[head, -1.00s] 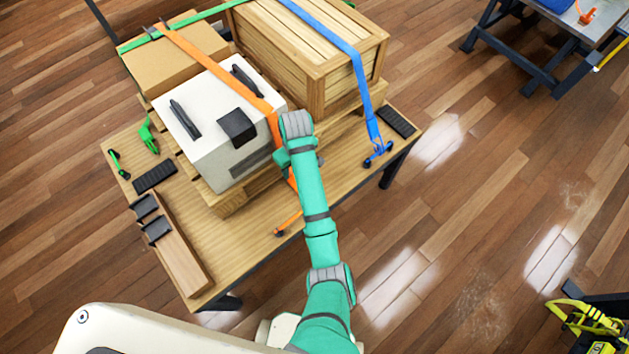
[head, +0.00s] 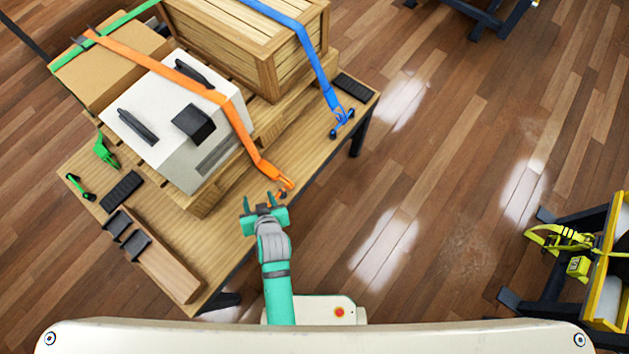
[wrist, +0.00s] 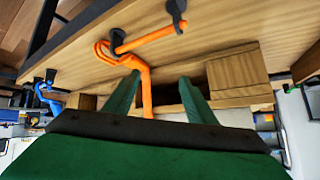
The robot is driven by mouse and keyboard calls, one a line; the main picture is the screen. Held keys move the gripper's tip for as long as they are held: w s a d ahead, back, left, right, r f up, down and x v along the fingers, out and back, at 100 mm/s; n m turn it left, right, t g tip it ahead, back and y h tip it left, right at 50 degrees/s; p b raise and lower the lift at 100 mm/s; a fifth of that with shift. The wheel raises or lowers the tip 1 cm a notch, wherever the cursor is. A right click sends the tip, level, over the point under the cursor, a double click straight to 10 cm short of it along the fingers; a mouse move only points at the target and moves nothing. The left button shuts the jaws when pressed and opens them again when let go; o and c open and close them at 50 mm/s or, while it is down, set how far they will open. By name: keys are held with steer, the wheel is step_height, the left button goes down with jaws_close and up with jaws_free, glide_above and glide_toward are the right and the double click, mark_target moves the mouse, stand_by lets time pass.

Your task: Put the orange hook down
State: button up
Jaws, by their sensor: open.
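The orange hook (head: 286,183) is at the lower end of the orange strap (head: 214,96), which runs over the white box and down to the table's front edge. In the wrist view the hook (wrist: 106,51) is a bent orange loop close to one end of an orange bar (wrist: 148,38) with black end pieces. I cannot tell whether it is around the bar or only beside it. My gripper (head: 259,204) is open and empty, just short of the hook. Its two fingers (wrist: 157,82) stand apart in the wrist view, with the strap passing beyond them.
The white box (head: 180,120), a cardboard box (head: 110,68) and a wooden crate (head: 250,45) sit on a pallet on the table (head: 225,225). A blue strap (head: 315,65) ends right of the orange one. A wooden block with black pieces (head: 160,262) lies front left.

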steer(key=s+d+r+m+t+h, duration=0.2)
steer(key=s+d+r+t+h, duration=0.2)
steer(key=s+d+r, duration=1.3)
step_height(320, 180, up, 3)
steer(key=s+t, duration=0.1)
steer(key=t, duration=0.1)
steer(key=shift+s+d+m+t, duration=0.25)
steer(key=shift+s+m+t, duration=0.05)
steer(key=shift+m, duration=0.1)
steer(key=shift+r, duration=0.1)
